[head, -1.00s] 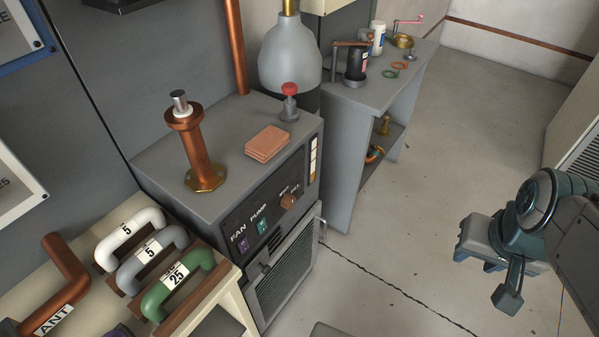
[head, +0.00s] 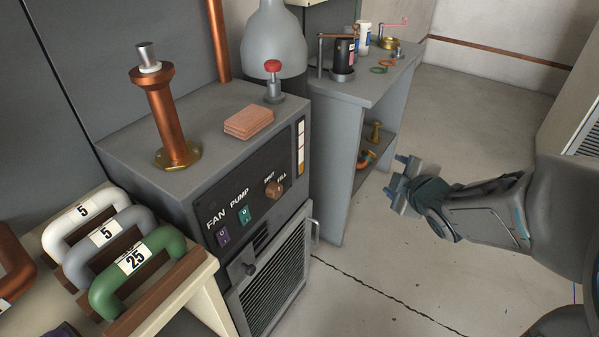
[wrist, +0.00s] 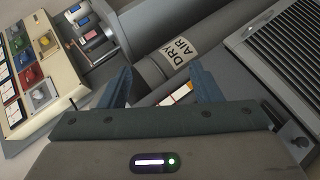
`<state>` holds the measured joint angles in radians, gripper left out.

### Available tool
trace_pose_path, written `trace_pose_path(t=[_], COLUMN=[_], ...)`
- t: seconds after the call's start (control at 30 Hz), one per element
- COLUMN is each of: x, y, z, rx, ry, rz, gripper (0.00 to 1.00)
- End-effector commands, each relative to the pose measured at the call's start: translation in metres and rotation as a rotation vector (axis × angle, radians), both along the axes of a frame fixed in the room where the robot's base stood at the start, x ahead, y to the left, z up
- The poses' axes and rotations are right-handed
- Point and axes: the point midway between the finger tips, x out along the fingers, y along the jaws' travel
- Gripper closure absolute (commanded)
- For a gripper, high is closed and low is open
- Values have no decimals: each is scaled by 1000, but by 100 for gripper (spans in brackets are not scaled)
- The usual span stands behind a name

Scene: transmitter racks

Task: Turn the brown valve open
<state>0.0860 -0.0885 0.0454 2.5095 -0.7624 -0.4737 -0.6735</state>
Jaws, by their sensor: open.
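The brown valve (head: 275,188) is a small round knob on the dark front panel of the grey cabinet (head: 190,195), below the labels SHUT and FILL. My gripper (head: 398,182) is in the air to the right of the cabinet, apart from the valve, in front of the grey bench. In the wrist view my gripper (wrist: 165,88) has its two blue fingers spread with nothing held between them. I cannot make out the brown valve in the wrist view.
FAN and PUMP switches (head: 244,214) sit left of the valve, with a vent grille (head: 275,275) below. A red-topped valve (head: 273,75) and pink pads (head: 249,122) stand on the cabinet. The wrist view shows a DRY AIR pipe (wrist: 150,70). Floor (head: 400,260) in front is clear.

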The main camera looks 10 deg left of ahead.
Motion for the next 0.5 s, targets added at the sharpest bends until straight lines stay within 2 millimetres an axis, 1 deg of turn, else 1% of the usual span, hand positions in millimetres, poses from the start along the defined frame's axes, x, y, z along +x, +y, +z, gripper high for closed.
trace_pose_path(t=[0.03, 0.13, 0.2, 0.33, 0.4, 0.5], x=[2, -1, -9, -30, -42, -56], y=[14, 46, 66, 95, 106, 114], z=[-26, -48, -61, -79, -85, -88], rx=[-23, -54, -56, -30, -6, 28], ry=[-49, -168, -254, -401, -468, -541], rz=[104, 322, 466, 685, 773, 858], gripper=[42, 42, 42, 42, 42, 42])
